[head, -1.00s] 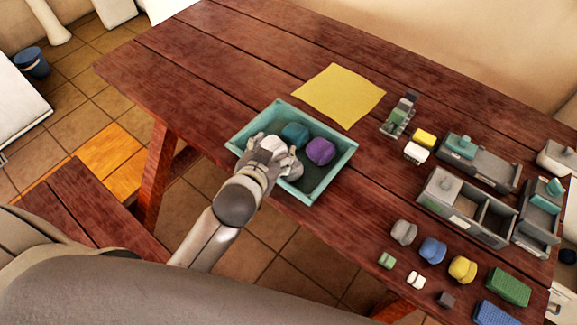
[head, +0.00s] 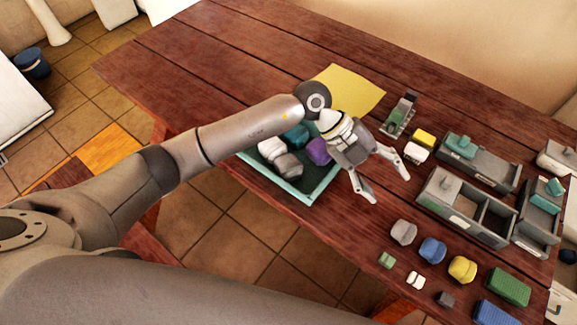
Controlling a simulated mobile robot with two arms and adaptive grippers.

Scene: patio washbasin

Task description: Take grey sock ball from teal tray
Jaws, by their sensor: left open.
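The teal tray (head: 318,190) stands at the table's near edge, partly hidden under my left arm. In it lie a grey sock ball (head: 288,165), a white one (head: 270,148), a teal one (head: 296,135) and a purple one (head: 318,151), the last two partly covered by my arm and gripper. My left gripper (head: 387,184) is open and empty, fingers spread, to the right of the tray above bare table. Another grey ball-like item (head: 404,232) lies on the table, right of and below the gripper. My right gripper is not in view.
A yellow cloth (head: 355,95) lies behind the gripper. Grey boxes with compartments (head: 436,205) stand to the right. A blue ball (head: 432,250), a yellow ball (head: 462,269) and small blocks lie near the front right. The table's left part is clear.

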